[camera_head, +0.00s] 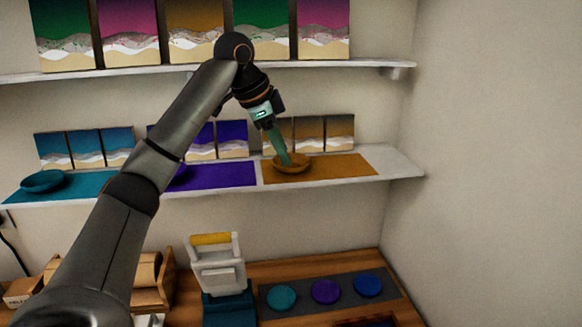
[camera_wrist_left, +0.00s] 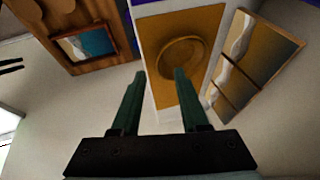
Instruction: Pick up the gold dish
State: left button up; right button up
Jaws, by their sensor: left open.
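The gold dish (camera_head: 293,169) is a shallow round bowl on the gold mat (camera_head: 345,167) on the lower shelf. My left gripper (camera_head: 284,158) reaches down to it from above, and its fingers overlap the dish in the head view. In the left wrist view the dish (camera_wrist_left: 184,57) lies beyond the tips of my left gripper (camera_wrist_left: 160,75). The fingers are apart with nothing between them, and the right fingertip is closest to the dish. I cannot tell whether a finger touches it. My right gripper is not in view.
Small gold-toned panels (camera_head: 338,132) stand behind the mat. To the left are a purple mat (camera_head: 220,176) and a teal bowl (camera_head: 43,181) on a teal mat. The upper shelf (camera_head: 330,64) holds larger panels. Below, a workbench has several coloured discs (camera_head: 325,291) on a dark strip.

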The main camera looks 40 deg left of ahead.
aim_at(291, 168)
pick_arm(q)
jog(key=x, duration=0.4)
jog(key=shift+d+f, duration=0.1)
jog(key=shift+f, duration=0.2)
grip_shut()
dwell(1.1)
